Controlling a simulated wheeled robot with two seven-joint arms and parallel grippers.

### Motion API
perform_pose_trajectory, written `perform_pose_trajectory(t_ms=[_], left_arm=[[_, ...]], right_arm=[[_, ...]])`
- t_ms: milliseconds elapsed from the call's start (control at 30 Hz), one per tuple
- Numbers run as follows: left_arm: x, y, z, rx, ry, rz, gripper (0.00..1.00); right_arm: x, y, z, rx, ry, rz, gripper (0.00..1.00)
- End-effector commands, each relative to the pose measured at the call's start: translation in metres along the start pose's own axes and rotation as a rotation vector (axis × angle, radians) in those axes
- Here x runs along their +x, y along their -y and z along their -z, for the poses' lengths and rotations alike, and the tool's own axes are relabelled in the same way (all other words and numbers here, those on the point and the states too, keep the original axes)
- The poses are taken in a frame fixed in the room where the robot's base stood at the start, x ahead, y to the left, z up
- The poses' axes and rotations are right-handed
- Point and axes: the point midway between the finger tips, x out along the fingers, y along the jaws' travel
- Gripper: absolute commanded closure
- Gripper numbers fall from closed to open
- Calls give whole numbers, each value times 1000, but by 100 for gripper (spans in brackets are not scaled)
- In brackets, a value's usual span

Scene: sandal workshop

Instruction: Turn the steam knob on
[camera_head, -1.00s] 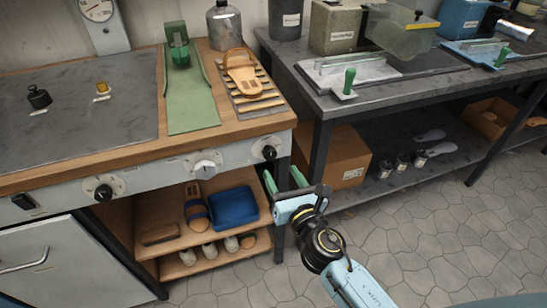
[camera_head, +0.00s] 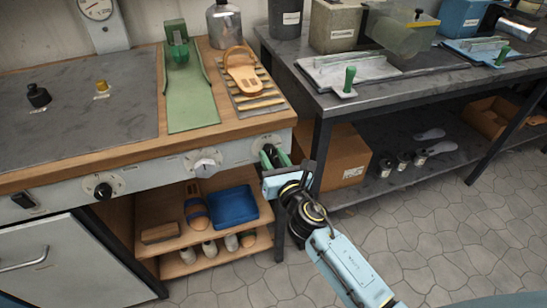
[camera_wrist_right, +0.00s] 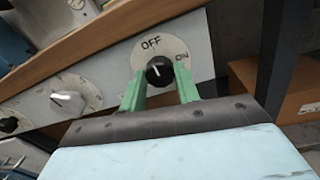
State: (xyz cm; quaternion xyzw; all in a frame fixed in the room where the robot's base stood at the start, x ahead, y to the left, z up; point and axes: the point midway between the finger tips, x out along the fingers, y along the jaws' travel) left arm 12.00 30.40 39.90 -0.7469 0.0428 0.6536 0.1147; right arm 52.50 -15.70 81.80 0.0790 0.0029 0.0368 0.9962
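The front panel has several knobs. The rightmost one, a black knob (camera_wrist_right: 159,70), sits on a white dial marked OFF and ON in the right wrist view. Its white pointer line points up toward OFF. A white knob (camera_head: 205,165) and another black knob (camera_head: 103,190) are farther left. My left gripper is not in view.
The wooden workbench edge (camera_head: 90,158) overhangs the panel. A cardboard box (camera_head: 345,157) stands to the right under the grey table (camera_head: 385,95). The tiled floor in front is clear.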

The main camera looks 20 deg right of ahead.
Motion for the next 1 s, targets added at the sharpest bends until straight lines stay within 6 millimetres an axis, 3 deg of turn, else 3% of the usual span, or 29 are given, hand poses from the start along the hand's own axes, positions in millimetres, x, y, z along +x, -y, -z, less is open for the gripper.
perform_pose_trajectory(t_ms=[133,467,1000], left_arm=[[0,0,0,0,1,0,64],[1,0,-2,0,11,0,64],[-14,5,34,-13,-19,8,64]], right_arm=[[0,0,0,0,0,0,91],[0,0,1,55,2,0,91],[0,0,2,491,19,-3,91]])
